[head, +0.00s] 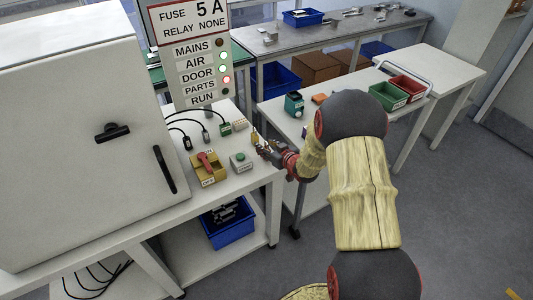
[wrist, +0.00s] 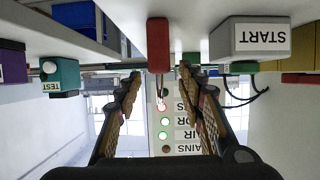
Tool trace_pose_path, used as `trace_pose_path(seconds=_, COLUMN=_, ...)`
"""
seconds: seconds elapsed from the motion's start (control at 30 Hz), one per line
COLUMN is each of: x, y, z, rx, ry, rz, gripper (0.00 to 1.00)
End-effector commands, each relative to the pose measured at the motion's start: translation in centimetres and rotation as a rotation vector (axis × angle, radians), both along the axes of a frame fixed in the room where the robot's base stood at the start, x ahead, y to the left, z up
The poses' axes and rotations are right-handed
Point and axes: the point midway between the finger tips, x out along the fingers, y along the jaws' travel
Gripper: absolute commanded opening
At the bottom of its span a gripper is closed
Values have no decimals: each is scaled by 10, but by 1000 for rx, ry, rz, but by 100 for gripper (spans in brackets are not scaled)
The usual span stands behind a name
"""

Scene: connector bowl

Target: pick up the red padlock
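The red padlock (wrist: 158,45) shows in the wrist view, which is upside down. Its red body is near the table edge, with a thin metal shackle pointing down in the picture. My gripper (wrist: 160,73) is open, with one finger on each side of the padlock in the picture and a visible gap on both sides. I cannot tell how far the padlock is beyond the fingertips. In the head view my gripper (head: 263,146) is at the right edge of the white bench, and the padlock cannot be made out there.
A START button box (wrist: 250,38) is close beside the padlock; it also shows in the head view (head: 241,162). A yellow switch box (head: 208,170) with a red handle stands further left. A teal TEST box (wrist: 61,77) is on the neighbouring table. Cabled connectors (head: 225,130) lie behind.

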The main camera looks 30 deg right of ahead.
Motion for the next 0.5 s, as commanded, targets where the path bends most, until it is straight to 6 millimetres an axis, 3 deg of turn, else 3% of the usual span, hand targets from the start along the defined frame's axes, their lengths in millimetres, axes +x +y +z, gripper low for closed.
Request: trace_pose_path(seconds=0.5, x=0, y=0, z=0, rx=0, ry=1, rz=0, gripper=8)
